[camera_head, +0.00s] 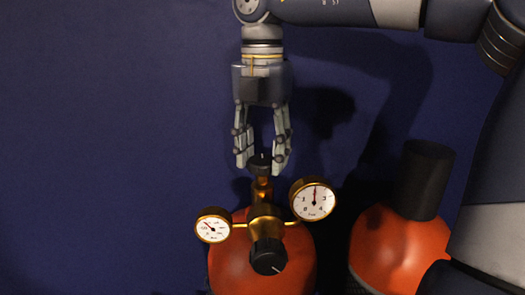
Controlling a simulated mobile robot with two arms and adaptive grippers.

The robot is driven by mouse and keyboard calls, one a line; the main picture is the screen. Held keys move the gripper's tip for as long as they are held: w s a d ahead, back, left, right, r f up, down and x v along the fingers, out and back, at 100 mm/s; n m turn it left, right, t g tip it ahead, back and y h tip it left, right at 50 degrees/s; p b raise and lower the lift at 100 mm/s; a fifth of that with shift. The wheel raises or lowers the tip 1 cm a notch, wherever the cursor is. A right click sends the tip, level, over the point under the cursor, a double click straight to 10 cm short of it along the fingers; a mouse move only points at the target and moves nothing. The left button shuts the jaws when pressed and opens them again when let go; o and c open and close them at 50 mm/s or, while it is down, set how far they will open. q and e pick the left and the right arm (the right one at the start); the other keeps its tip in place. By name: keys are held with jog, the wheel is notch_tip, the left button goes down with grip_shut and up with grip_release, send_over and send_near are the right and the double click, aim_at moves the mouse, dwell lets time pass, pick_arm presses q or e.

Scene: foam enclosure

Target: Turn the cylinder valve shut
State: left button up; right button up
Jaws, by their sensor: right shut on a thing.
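An orange gas cylinder (229,272) stands upright at the bottom centre. Brass valve fittings (263,212) sit on top of it. A small dark valve knob (260,162) tops the brass stem. My right gripper (261,168) points straight down from above, its two fingers on either side of this knob and shut on it. The exact contact between fingertips and knob is hard to make out. A larger black knob (268,257) faces forward, lower on the fittings. My left gripper is not in view.
A small gauge (213,227) sticks out left of the fittings and a larger gauge (314,199) right. A second orange cylinder (392,247) with a black cap (425,180) stands at the right, near my arm. A dark blue wall (100,130) lies behind; the left side is clear.

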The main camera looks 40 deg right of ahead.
aim_at(262, 160)
dwell(0.4)
jog(key=o, duration=1.1)
jog(key=shift+c, duration=0.2)
notch_tip(262, 160, up, 12)
